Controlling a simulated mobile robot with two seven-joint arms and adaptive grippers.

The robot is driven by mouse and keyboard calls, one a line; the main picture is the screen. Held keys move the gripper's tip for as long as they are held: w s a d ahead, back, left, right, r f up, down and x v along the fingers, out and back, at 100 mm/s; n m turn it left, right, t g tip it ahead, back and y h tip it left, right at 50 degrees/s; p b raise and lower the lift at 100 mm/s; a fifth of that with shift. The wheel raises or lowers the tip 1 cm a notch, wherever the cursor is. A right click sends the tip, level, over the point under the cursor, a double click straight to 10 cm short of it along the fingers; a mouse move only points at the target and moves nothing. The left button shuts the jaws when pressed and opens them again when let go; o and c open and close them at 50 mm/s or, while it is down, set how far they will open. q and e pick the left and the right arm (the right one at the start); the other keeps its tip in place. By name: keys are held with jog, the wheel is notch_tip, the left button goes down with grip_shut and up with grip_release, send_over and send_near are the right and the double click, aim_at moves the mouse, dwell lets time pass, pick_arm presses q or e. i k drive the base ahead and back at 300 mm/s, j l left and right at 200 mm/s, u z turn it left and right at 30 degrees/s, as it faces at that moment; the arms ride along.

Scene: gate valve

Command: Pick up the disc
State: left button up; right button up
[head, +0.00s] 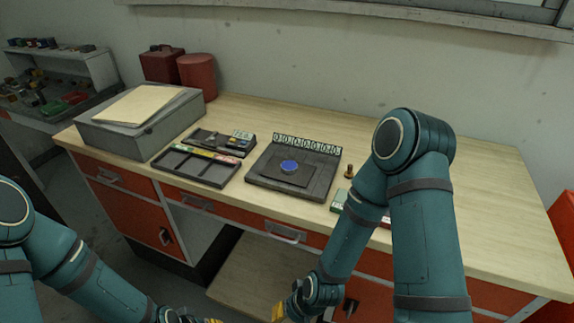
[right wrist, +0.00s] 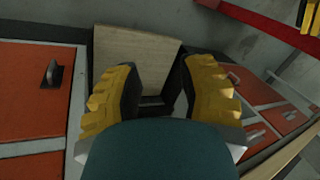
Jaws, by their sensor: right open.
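A small blue disc (head: 290,166) lies on a dark square plate in the middle of a black tray (head: 262,182) on the workbench. My right gripper (right wrist: 160,88) is open in the right wrist view, with its yellow fingers apart and nothing between them. In the head view the right gripper (head: 280,312) is low in front of the bench, below the bench top and well away from the disc. My left gripper (head: 195,319) is only partly in view at the bottom edge of the head view, so its fingers are mostly cut off.
A row of ring-shaped parts (head: 307,145) stands behind the tray. A small brass piece (head: 349,171) and a green item (head: 339,200) are to its right, near my right arm. A compartment tray (head: 195,181) and a grey box (head: 130,140) are left. The bench's right side is clear.

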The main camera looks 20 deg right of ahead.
aim_at(288, 167)
jog(key=i+j+z, duration=0.1)
jog(key=i+j, duration=0.25)
jog(key=i+j+z, duration=0.1)
jog(key=i+j, duration=0.25)
jog(key=j, duration=0.25)
